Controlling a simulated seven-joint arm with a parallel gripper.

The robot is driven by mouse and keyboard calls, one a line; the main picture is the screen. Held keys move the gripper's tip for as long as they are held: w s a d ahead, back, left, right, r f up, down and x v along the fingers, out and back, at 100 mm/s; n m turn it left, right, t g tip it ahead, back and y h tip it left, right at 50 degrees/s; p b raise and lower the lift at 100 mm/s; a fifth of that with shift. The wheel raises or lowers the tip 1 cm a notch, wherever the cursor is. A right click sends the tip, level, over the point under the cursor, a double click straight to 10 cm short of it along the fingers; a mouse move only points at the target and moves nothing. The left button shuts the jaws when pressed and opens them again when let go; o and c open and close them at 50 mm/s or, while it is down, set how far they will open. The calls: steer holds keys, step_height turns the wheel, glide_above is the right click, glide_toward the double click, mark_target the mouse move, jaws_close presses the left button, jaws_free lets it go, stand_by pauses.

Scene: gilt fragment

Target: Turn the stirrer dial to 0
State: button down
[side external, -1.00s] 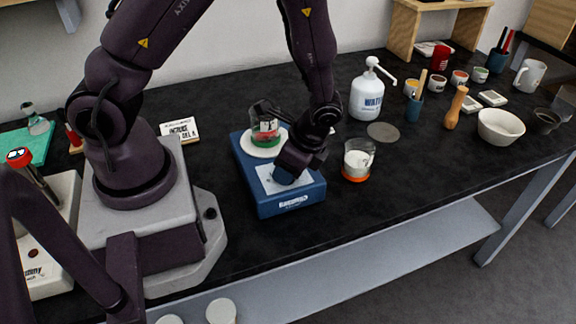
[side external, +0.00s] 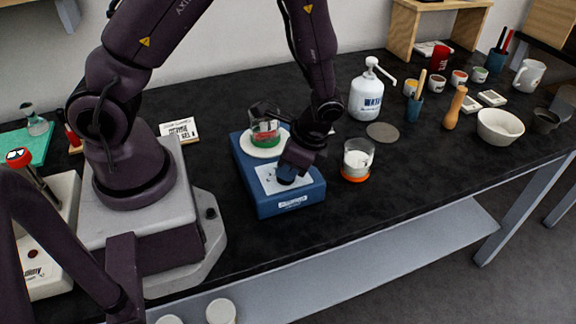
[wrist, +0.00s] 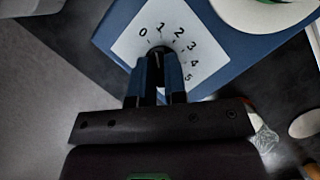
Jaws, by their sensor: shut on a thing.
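The blue stirrer (side external: 252,185) stands on the black bench with a white round plate (side external: 262,151) on top. Its front carries a white dial panel (side external: 268,182), which in the wrist view (wrist: 135,42) shows numbers from 0 at the left round to 5 at the right. The dark stirrer dial (wrist: 158,50) sits in the panel's middle, partly hidden by my fingers. My gripper (wrist: 157,66) points at it and is shut on it. In the side view my gripper (side external: 287,172) is down at the panel. I cannot tell which number the dial points to.
A glass beaker with green and red contents (side external: 265,131) stands on the stirrer's plate, close to my wrist. A beaker of white stuff (side external: 357,160) on an orange base stands just right of the stirrer. The bench in front of that beaker is clear.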

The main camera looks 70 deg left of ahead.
steer(key=shift+s+a+f+n+g+h, duration=0.1)
steer(key=shift+n+g+h, duration=0.2)
steer(key=shift+n, duration=0.75)
steer(key=shift+s+a+n+g+h, duration=0.1)
steer(key=shift+n+h, duration=0.3)
steer(key=shift+n, duration=0.65)
steer(key=c, duration=1.2)
jaws_free()
steer(key=shift+o, duration=0.2)
steer(key=shift+d, duration=0.1)
steer(key=shift+d, duration=0.1)
steer(key=a+v, duration=0.1)
steer(key=v, duration=1.2)
steer(key=shift+w+d, duration=0.15)
steer(key=shift+d, duration=0.1)
steer(key=s+r+n+t, duration=0.1)
steer(key=s+r+t, duration=0.4)
steer(key=r, duration=0.3)
steer(key=s+r+n+t+h, duration=0.1)
steer(key=s+r+n+t, duration=0.1)
steer(key=s+r+t, duration=0.3)
steer(key=v, duration=0.3)
steer(key=shift+d+r, duration=0.35)
steer(key=shift+d, duration=0.05)
